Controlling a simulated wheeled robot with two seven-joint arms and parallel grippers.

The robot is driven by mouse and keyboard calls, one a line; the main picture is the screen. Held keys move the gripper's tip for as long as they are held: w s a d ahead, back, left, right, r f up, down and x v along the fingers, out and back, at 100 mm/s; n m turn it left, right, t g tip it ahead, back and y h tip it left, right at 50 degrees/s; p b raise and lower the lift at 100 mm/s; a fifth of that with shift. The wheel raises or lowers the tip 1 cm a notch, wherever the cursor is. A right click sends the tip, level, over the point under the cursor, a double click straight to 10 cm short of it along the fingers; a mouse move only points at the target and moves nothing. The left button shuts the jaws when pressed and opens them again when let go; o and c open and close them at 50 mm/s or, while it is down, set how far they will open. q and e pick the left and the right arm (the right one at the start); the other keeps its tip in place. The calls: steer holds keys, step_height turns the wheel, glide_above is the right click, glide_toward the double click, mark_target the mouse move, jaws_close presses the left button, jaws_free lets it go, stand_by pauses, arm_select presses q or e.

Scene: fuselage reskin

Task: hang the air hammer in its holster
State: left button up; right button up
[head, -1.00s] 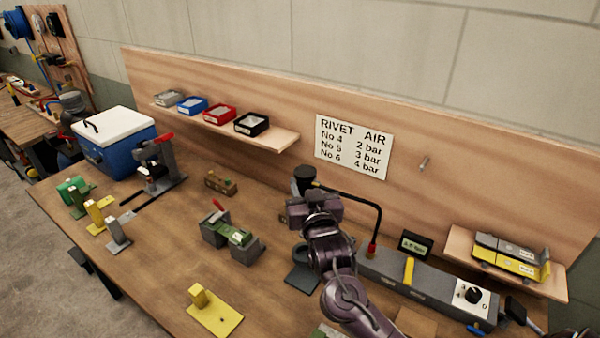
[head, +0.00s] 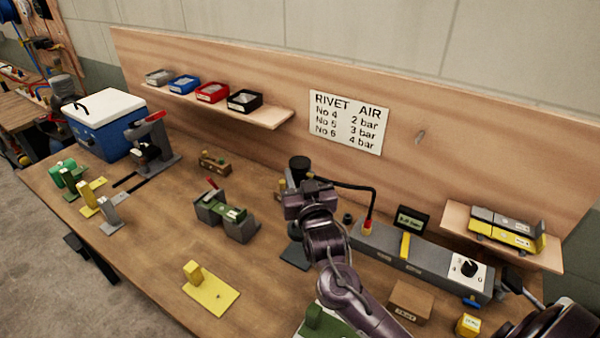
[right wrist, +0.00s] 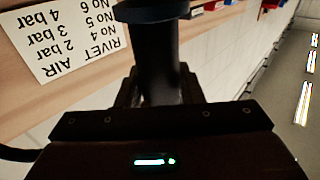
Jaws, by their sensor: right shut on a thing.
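My right gripper (head: 303,187) is shut on a dark upright cylinder, which I take to be the air hammer (head: 299,165). Its wide dark top stands above the jaws, over the bench. In the right wrist view the dark barrel (right wrist: 156,62) of the hammer rises between the fingers, with a broader rim at its top. A black hose (head: 350,186) runs close behind the hammer to a red fitting on the grey air box. A dark flat base (head: 293,254), possibly the holster, is partly hidden behind my right arm.
The grey air box (head: 385,254) with a yellow lever and a knob lies right of my arm. A green and grey fixture (head: 226,217) and a yellow block stand (head: 211,290) lie left. The pressure sign (head: 345,122) hangs behind. Bench space between them is clear.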

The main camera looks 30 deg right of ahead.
steer(key=shift+f+b, duration=2.85)
steer(key=shift+f, duration=1.8)
steer(key=o, duration=1.1)
steer(key=shift+o, duration=0.2)
steer(key=shift+f, duration=0.2)
steer(key=b+v, duration=0.2)
steer(key=v, duration=0.5)
steer(key=shift+s, duration=0.4)
